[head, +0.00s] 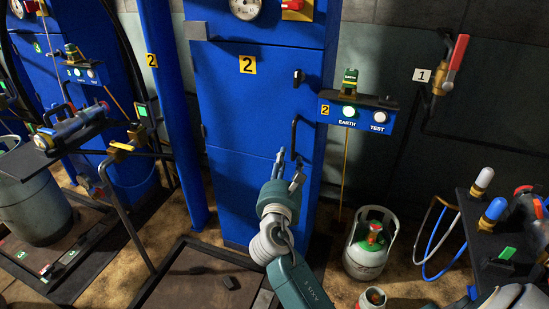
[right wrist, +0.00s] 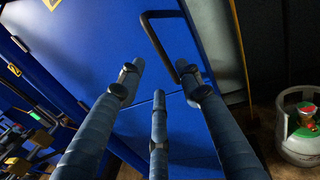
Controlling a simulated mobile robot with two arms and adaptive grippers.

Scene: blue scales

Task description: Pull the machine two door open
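The machine two door (head: 245,110) is the blue front panel of the tall cabinet, under a yellow label "2" (head: 247,64). It looks flush with the cabinet. Its black bar handle (head: 294,134) is upright near the door's right edge. In the right wrist view the handle (right wrist: 160,43) is a dark loop just beyond the fingertips. My right gripper (head: 288,167) is in front of the door, below the handle and apart from it. In the right wrist view its fingers (right wrist: 158,72) are spread, with nothing between them. My left gripper is not in view.
A gas cylinder (head: 370,250) stands on the floor at right. A low platform (head: 185,290) lies in front of the cabinet, with a bent post (head: 132,220) at left.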

